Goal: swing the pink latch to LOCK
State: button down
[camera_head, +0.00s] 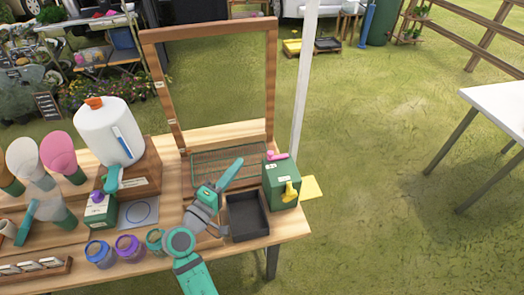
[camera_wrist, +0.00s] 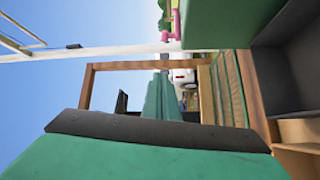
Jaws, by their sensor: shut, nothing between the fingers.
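The pink latch (camera_head: 278,156) sits on top of the green box (camera_head: 281,187) at the right end of the wooden bench. The latch also shows small at the top of the wrist view (camera_wrist: 170,33), beside the green box (camera_wrist: 222,20). Its lock marking is too small to read. My gripper (camera_head: 234,168) is shut and empty. It is raised over the bench, left of the box and apart from the latch. In the wrist view its teal fingers (camera_wrist: 160,98) point away from the camera.
A black tray (camera_head: 247,217) lies directly left of the green box, below my gripper. A yellow knob (camera_head: 290,193) sticks out of the box front. A wooden frame (camera_head: 273,85) and white post (camera_head: 302,90) stand behind. Jars (camera_head: 130,247) and a white dispenser (camera_head: 108,135) are left.

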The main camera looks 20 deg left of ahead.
jog(key=w+d, duration=0.5)
jog(key=w, duration=0.2)
jog(key=shift+w, duration=0.35)
dwell(0.4)
jog(key=shift+d, duration=0.1)
jog(key=shift+f, duration=0.1)
